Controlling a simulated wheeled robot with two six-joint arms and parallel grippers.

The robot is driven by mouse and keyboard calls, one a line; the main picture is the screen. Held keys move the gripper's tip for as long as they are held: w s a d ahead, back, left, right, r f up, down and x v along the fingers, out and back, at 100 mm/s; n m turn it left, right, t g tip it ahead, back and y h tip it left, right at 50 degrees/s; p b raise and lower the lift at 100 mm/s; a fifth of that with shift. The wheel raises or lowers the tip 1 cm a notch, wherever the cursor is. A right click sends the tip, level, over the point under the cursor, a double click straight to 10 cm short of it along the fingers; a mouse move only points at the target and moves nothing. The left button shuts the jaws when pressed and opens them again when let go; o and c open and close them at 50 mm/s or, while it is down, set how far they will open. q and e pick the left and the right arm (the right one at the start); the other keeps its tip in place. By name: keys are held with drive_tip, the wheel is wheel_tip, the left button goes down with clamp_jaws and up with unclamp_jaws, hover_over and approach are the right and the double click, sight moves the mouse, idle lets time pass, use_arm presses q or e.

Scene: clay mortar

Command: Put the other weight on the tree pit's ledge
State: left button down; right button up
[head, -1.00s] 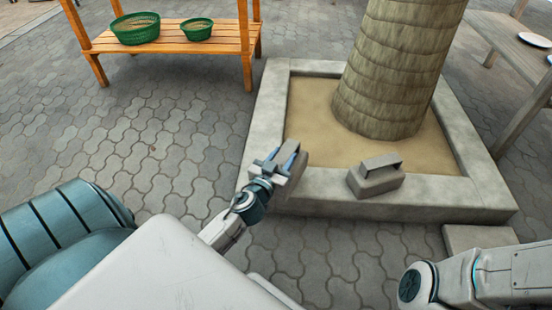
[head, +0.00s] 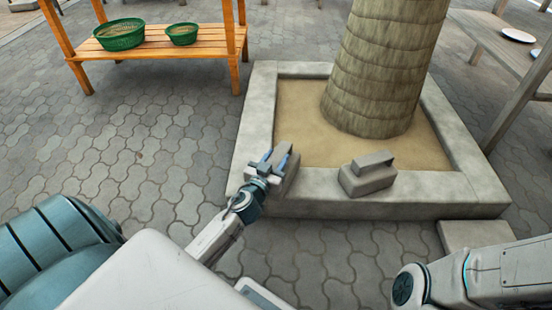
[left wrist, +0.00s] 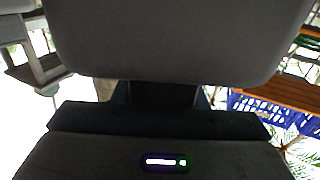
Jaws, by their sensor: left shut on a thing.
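One grey weight (head: 367,177), a block with a bar handle on top, stands upright on the front ledge of the stone tree pit (head: 420,190). My left gripper (head: 271,163) is shut on the other grey weight (head: 290,178), at the front left corner of the pit, left of the standing weight. The gripper partly hides the held weight. I cannot tell whether its underside touches the ledge. In the left wrist view a large grey surface, apparently the held weight (left wrist: 180,40), fills the top. My right gripper is out of the head view; only its arm shows.
A palm trunk (head: 380,70) rises from the sand in the pit. A wooden bench (head: 165,42) with two green baskets stands at the back left. A grey table (head: 505,45) with plates is at the right. A low slab (head: 480,236) lies before the pit's right front. The ledge between the weights is clear.

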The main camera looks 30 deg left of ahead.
use_arm(q)
drive_tip(key=shift+w+r, duration=0.1)
drive_tip(key=shift+r, duration=0.2)
drive_tip(key=c, duration=0.9)
unclamp_jaws()
drive_tip(key=shift+f, duration=0.25)
drive_tip(key=shift+s+d+b, duration=0.3)
drive_tip(key=shift+s, duration=1.7)
drive_tip(key=shift+s+d+b, duration=0.3)
drive_tip(key=shift+s+d, duration=0.05)
drive_tip(key=shift+s, duration=1.7)
drive_tip(key=shift+s+d+b, duration=0.3)
drive_tip(key=shift+s, duration=1.7)
